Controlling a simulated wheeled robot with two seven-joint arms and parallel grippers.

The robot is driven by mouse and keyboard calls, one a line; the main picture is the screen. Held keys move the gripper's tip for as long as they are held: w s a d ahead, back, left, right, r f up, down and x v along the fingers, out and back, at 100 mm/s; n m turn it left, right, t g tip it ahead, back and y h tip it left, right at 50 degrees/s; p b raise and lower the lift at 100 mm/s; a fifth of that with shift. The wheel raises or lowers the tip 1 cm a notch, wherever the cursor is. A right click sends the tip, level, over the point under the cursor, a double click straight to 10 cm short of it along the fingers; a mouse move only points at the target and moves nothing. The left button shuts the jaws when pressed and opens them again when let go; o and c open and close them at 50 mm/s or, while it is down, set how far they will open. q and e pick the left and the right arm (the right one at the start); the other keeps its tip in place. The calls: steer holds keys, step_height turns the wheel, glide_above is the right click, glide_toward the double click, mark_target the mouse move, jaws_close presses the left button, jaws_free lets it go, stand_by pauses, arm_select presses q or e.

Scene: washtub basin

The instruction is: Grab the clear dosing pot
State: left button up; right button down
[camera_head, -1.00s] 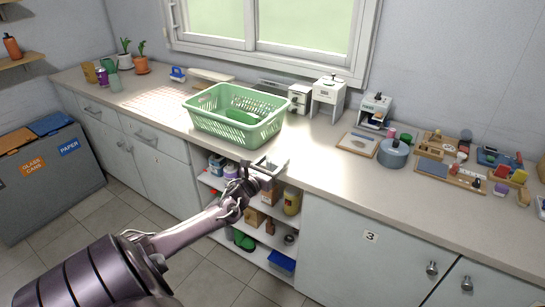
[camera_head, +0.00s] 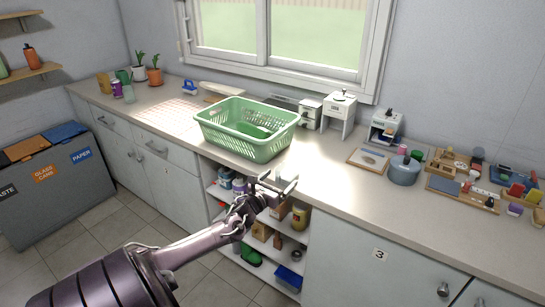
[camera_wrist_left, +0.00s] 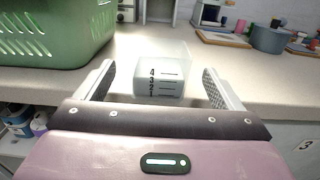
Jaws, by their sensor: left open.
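The clear dosing pot (camera_wrist_left: 163,62) shows in the left wrist view as a see-through, square-sided pot with dark level marks and numbers. It appears upright by the counter's front edge, right of the green basket. My left gripper (camera_head: 278,184) is open at the front edge of the counter in the head view. In the left wrist view its two fingers (camera_wrist_left: 159,80) stand apart, one on each side of the pot, with visible gaps. I cannot make out the pot clearly in the head view. My right gripper is not in view.
The green laundry basket (camera_head: 222,139) stands close to the left of my left gripper. The counter (camera_head: 325,170) is clear to the right, up to a framed board (camera_head: 368,161) and a grey-blue pot (camera_head: 404,172). Open shelves (camera_head: 262,243) with goods lie below the gripper.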

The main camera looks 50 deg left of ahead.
arm_select(q)
steer(key=v, duration=0.7)
